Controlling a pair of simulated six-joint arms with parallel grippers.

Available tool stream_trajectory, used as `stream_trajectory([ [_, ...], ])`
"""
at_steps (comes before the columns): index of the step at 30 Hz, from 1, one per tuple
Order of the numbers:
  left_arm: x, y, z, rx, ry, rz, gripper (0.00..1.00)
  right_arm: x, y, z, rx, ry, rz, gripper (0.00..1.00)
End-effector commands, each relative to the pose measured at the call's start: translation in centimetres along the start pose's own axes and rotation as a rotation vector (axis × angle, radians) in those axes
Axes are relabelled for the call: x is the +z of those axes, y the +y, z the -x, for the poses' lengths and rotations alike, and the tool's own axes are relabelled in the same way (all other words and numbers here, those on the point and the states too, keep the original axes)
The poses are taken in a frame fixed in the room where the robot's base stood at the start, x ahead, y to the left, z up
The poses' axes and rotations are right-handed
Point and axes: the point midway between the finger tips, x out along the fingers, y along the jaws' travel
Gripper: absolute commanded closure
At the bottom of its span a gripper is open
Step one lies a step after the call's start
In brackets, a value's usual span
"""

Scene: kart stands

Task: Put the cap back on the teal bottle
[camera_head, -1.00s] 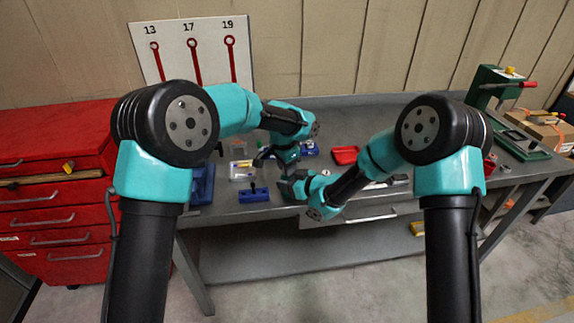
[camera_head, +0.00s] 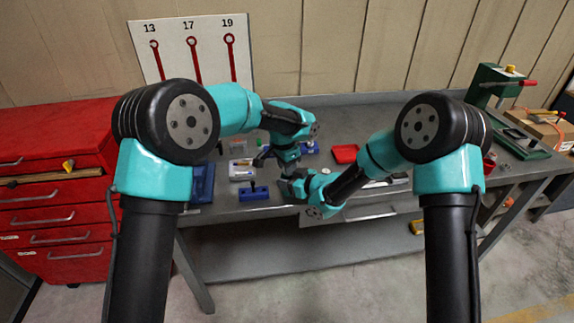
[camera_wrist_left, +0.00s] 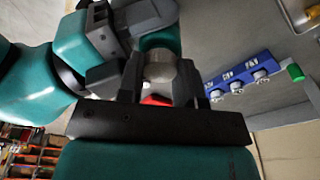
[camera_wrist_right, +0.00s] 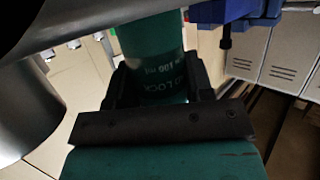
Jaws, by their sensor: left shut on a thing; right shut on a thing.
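The teal bottle (camera_wrist_right: 155,60) carries white lettering, and my right gripper (camera_wrist_right: 160,88) is shut on its body. In the left wrist view my left gripper (camera_wrist_left: 170,85) is shut on a grey round cap (camera_wrist_left: 160,68). The top of the teal bottle (camera_wrist_left: 160,40) shows just beyond the cap, between the right gripper's dark fingers. I cannot tell whether cap and bottle touch. In the head view my left gripper (camera_head: 275,157) is just above my right gripper (camera_head: 290,186); the arms hide the bottle and cap there.
A blue block with a dark upright knob (camera_head: 253,192) stands near the bench's front edge. A white container (camera_head: 241,170) and a blue bin (camera_head: 202,183) are to its left. A red tray (camera_head: 345,153) lies behind the right arm. A blue rack (camera_wrist_left: 240,75) shows in the left wrist view.

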Motion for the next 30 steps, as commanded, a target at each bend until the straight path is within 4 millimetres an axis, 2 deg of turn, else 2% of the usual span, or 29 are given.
stream_trajectory([
  [15,0.16,0.21,-1.08,0.006,-0.008,-0.001,0.89,-0.11,-0.12,-0.06,-0.003,0.001,0.003,0.95],
  [30,0.29,0.21,-1.07,0.008,-0.011,0.0,0.89,-0.22,-0.15,-0.04,-0.003,0.002,0.004,0.95],
])
